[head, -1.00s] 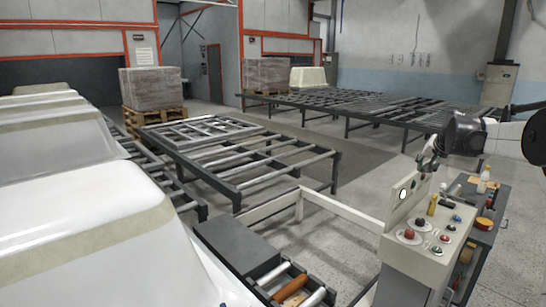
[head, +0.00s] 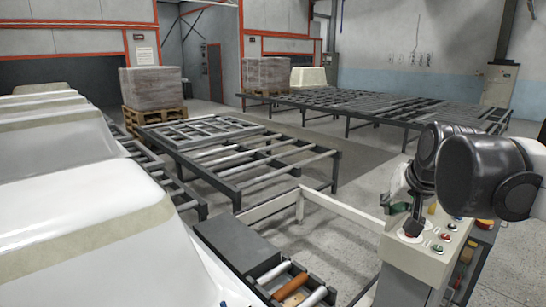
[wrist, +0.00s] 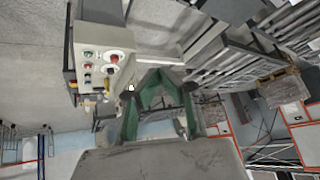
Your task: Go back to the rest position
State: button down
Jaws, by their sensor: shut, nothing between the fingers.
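My gripper (head: 400,212) is in front of the control box (head: 432,268) at the right of the head view, beside its upper part. My dark arm links hide part of the box and much of the gripper. In the wrist view my green gripper fingers (wrist: 160,82) come together and hold nothing. The control box (wrist: 97,45), with its red and green buttons, lies left of them in that view, apart from the fingers. Whether the gripper touches the box cannot be told from the head view.
White tub shells (head: 75,235) fill the left. A roller frame (head: 235,160) stands in the middle, with a pale rail (head: 340,212) running to the control box. Longer roller tables (head: 390,108) and a wrapped pallet load (head: 152,86) stand behind. Open floor lies between the tables.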

jog(key=s+a+f+n, duration=0.1)
jog(key=s+a+f, duration=0.2)
jog(key=s, duration=0.6)
jog(key=s+a+f+n, duration=0.1)
jog(key=s+a+f, duration=0.2)
jog(key=s+f, duration=0.5)
jog(key=shift+s+a+f+n, duration=0.15)
jog(key=shift+s+a+n, duration=0.2)
jog(key=shift+s, duration=0.55)
jog(key=shift+d, duration=0.1)
